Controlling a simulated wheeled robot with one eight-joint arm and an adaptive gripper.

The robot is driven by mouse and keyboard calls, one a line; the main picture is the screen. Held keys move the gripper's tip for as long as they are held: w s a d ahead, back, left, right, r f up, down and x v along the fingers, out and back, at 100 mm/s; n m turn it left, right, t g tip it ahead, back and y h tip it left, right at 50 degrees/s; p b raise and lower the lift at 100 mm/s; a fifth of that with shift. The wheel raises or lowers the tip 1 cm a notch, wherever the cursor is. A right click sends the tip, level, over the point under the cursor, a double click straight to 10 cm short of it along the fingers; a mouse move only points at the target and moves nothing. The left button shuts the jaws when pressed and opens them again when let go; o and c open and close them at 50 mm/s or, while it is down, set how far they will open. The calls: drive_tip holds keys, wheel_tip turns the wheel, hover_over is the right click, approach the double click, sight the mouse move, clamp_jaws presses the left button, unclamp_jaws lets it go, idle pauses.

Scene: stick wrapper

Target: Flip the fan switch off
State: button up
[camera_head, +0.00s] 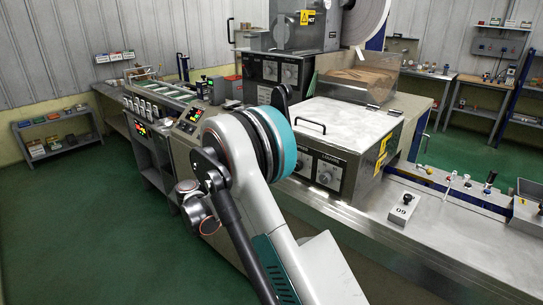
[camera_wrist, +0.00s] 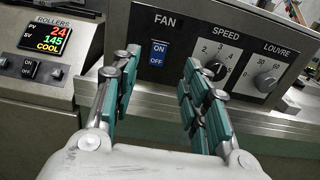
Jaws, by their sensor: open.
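The fan switch (camera_wrist: 158,53) is a small blue rocker marked ON above and OFF below, under the word FAN on a dark panel (camera_wrist: 190,25) in the wrist view. I cannot tell which way it is pressed. My gripper (camera_wrist: 162,65) is open and empty, with its green-padded fingers pointing at the panel. In the picture the switch shows between the fingertips, and nothing appears to touch it. In the head view my arm covers the switch and my gripper; the front panel (camera_head: 318,172) of the grey box shows beside the arm.
Right of the switch are a speed knob (camera_wrist: 215,70) and a louvre knob (camera_wrist: 267,80). A metal ledge (camera_wrist: 275,121) runs below the panel.

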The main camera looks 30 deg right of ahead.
drive_tip(key=b+x, duration=0.2)
drive_tip(key=x, duration=0.8)
drive_tip(key=shift+d, duration=0.3)
drive_tip(key=shift+w, duration=0.1)
drive_tip(key=shift+c, duration=0.3)
clamp_jaws()
